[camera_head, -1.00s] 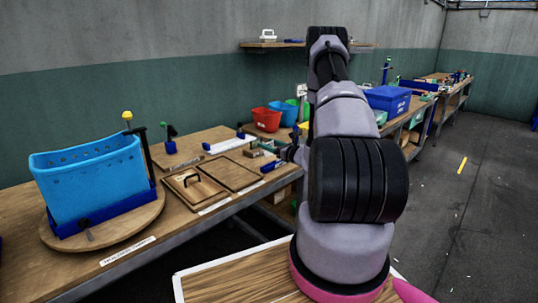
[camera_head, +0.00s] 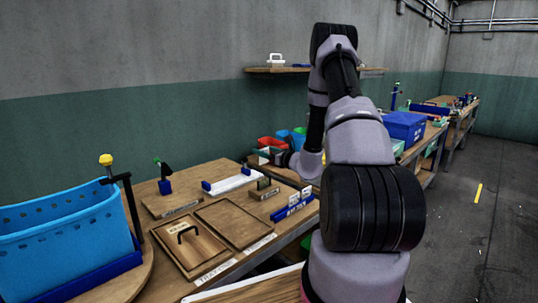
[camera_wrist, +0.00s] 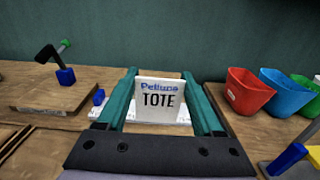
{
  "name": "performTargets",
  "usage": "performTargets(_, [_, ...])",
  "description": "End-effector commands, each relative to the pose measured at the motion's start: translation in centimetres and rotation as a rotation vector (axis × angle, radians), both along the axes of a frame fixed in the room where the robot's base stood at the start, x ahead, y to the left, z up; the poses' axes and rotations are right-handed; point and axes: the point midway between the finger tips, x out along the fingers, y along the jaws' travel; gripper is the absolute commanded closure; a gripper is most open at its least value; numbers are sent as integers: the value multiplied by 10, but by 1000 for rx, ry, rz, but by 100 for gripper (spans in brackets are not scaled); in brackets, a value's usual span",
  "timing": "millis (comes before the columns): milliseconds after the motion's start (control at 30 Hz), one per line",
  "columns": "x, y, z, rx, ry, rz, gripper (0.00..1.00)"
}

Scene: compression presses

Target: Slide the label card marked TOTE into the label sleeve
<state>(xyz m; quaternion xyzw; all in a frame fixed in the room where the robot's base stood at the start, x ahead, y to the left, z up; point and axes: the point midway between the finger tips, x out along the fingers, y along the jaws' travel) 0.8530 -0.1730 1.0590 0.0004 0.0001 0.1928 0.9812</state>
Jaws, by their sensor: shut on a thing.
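The white label card (camera_wrist: 159,101) reads "TOTE" below blue lettering. It stands upright between the two green fingers of my gripper (camera_wrist: 165,104), which is shut on it. In the head view my gripper (camera_head: 266,154) is above the back of the near bench, partly hidden by its own wrist. A long white piece with blue end blocks (camera_head: 236,182) lies on the bench below and left of it. Part of that white piece shows behind the card in the wrist view (camera_wrist: 184,114). I cannot tell which thing is the label sleeve.
A light-blue perforated tote (camera_head: 62,240) stands at the left front. A board with a handled lid (camera_head: 190,249), a toggle clamp (camera_head: 165,181) and a blue fixture (camera_head: 293,206) are on the bench. Red (camera_wrist: 248,90), blue and green bins stand to the right of my gripper.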

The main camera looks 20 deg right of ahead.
Motion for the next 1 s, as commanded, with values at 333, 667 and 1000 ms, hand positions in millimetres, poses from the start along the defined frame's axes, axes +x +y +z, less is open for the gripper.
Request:
performTargets(333, [0,1,0,0,1,1,83])
performTargets(667, [0,0,-23,1,1,1,83])
performTargets(1000, [0,0,-51,1,1,0,83])
